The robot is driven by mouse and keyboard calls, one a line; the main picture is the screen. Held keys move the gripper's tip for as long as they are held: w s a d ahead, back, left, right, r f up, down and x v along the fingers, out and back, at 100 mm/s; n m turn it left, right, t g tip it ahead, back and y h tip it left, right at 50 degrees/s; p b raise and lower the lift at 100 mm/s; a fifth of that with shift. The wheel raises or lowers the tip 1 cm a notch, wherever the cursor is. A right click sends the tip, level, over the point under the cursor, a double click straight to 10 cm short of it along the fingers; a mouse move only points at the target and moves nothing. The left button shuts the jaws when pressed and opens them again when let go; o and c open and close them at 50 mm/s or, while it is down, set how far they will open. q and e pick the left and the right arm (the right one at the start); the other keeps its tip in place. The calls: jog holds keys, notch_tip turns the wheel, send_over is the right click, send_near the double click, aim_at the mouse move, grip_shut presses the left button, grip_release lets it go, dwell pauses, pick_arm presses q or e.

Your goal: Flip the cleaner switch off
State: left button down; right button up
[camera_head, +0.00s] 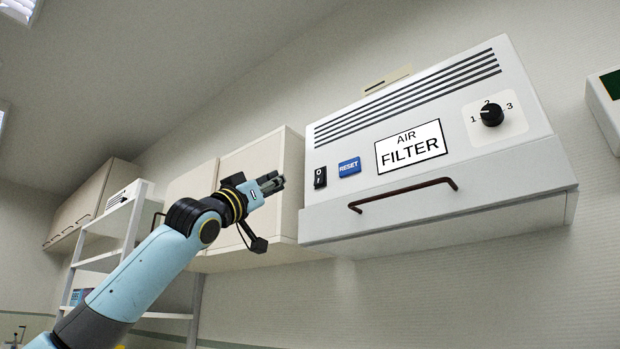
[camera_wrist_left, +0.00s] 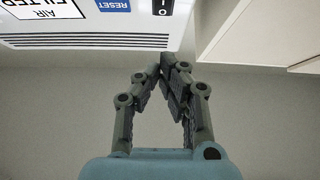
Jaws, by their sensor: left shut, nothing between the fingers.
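The air filter cleaner (camera_head: 480,150) is a white box on the wall in the head view. Its black rocker switch (camera_head: 320,177), marked 0 and 1, is at the left of its front, beside a blue RESET button (camera_head: 349,167). My left gripper (camera_head: 277,182) is shut and empty, to the left of the switch and apart from it in the picture. In the left wrist view the switch (camera_wrist_left: 162,7) shows upside down at the top edge, beyond my left fingertips (camera_wrist_left: 163,66). Which way the rocker is tipped I cannot tell. My right gripper is not in view.
A dark handle (camera_head: 404,192) sticks out below the AIR FILTER label, and a dial (camera_head: 491,115) sits at the right. Pale wall cabinets (camera_head: 262,160) and a shelf rack (camera_head: 110,225) stand left, behind my arm. The space below the cleaner is clear.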

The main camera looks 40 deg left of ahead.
aim_at(320, 172)
pick_arm(q)
jog(key=shift+w+f+p+x, duration=0.3)
jog(key=shift+f+p+x, duration=0.1)
jog(key=shift+p+x, duration=1.5)
jog(key=shift+w+f+p+x, duration=0.35)
jog(key=shift+p+x, duration=1)
jog(key=shift+x, duration=1)
jog(key=shift+w+f+p+x, duration=0.25)
jog(key=shift+f+p+x, duration=0.15)
jog(key=shift+p+x, duration=1.5)
jog(key=shift+w+d+r, duration=0.15)
